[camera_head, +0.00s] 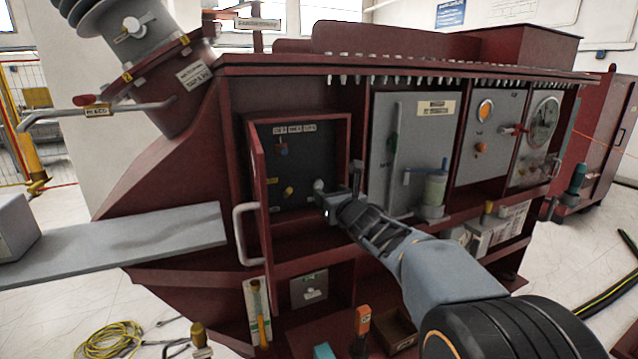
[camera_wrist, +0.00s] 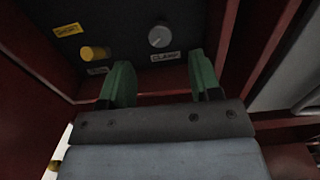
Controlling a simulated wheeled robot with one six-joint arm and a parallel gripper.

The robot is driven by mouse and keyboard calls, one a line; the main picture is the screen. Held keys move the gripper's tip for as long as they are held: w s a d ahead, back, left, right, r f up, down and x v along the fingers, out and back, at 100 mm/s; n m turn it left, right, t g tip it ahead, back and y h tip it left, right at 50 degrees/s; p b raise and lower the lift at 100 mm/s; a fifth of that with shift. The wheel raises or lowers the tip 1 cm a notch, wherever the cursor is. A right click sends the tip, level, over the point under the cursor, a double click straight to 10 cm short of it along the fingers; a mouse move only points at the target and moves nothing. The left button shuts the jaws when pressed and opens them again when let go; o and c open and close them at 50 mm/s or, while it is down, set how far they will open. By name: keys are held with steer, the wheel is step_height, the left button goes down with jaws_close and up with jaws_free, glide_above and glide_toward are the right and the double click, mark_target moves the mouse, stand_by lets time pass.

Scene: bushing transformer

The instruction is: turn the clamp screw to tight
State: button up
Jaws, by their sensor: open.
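The clamp screw, a round grey knob (camera_wrist: 159,36), sits on a dark panel inside the opened cabinet, above a label reading CLAMP (camera_wrist: 165,57). In the head view the knob (camera_head: 319,185) shows just left of my gripper. My gripper (camera_wrist: 161,80) is open, with its two green fingers apart and nothing between them. The knob lies beyond the fingertips, between them in the picture and apart from both. In the head view my gripper (camera_head: 335,200) reaches to the right side of the cabinet opening; its fingertips are hard to make out there.
A yellow knob (camera_wrist: 95,53) with a SHORT label (camera_wrist: 67,30) is left of the clamp knob. The red cabinet door (camera_head: 260,215) stands open on the left, with a grey handle (camera_head: 243,235). Red frame edges border the opening.

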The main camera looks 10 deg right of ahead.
mark_target(319, 184)
steer(key=w, duration=0.2)
steer(key=w+a+p, duration=0.1)
steer(key=w, duration=0.4)
steer(key=shift+w+a+p, duration=0.1)
steer(key=shift+a+p, duration=0.15)
steer(key=shift+p, duration=0.1)
steer(key=c, duration=0.9)
